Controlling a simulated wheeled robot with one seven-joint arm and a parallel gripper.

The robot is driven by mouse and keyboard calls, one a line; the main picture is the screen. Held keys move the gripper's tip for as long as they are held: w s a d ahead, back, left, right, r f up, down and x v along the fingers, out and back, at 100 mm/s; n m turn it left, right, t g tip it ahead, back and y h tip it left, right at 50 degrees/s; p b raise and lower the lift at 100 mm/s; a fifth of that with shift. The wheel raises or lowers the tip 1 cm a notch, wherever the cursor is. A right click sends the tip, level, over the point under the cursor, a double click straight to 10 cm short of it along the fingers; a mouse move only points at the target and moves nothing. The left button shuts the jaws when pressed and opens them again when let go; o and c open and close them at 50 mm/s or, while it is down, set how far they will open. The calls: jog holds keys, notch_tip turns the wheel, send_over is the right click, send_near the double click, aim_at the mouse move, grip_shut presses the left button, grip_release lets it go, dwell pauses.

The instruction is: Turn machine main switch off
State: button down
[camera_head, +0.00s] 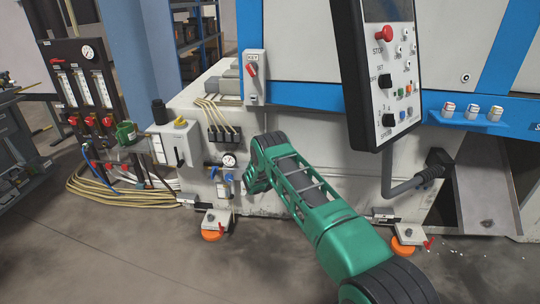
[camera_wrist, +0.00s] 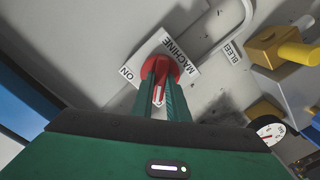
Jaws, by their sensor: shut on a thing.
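In the wrist view, the main switch (camera_wrist: 185,64) is a round red knob on a white plate (camera_wrist: 148,48) marked MACHINE and ON. My gripper (camera_wrist: 161,70) is shut on the switch, with one green finger on each side of its red handle. A white mark shows on the red part between the fingers. The fingers hide much of the knob and the rest of the plate's lettering. In the head view, my gripper (camera_head: 254,181) is low at the machine's front, and I cannot make out the switch there.
A pressure gauge (camera_head: 229,161) with blue fittings is just left of my gripper; the gauge (camera_wrist: 270,131) and a yellow fitting (camera_wrist: 297,53) also show in the wrist view. A control panel (camera_head: 385,75) hangs above my arm. Another red switch (camera_head: 252,69) is higher up.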

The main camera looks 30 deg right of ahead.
jog(key=shift+w+a+r+n, duration=0.25)
jog(key=shift+a+n, duration=0.2)
jog(key=shift+n, duration=0.15)
jog(key=shift+f, duration=0.2)
jog(key=c, duration=1.7)
grip_release()
jog(key=shift+s+d, duration=0.15)
jog(key=shift+d, duration=0.05)
jog(key=v, duration=1)
jog(key=shift+s+a+f, duration=0.1)
jog(key=shift+s+a, duration=0.15)
jog(key=shift+a, duration=0.05)
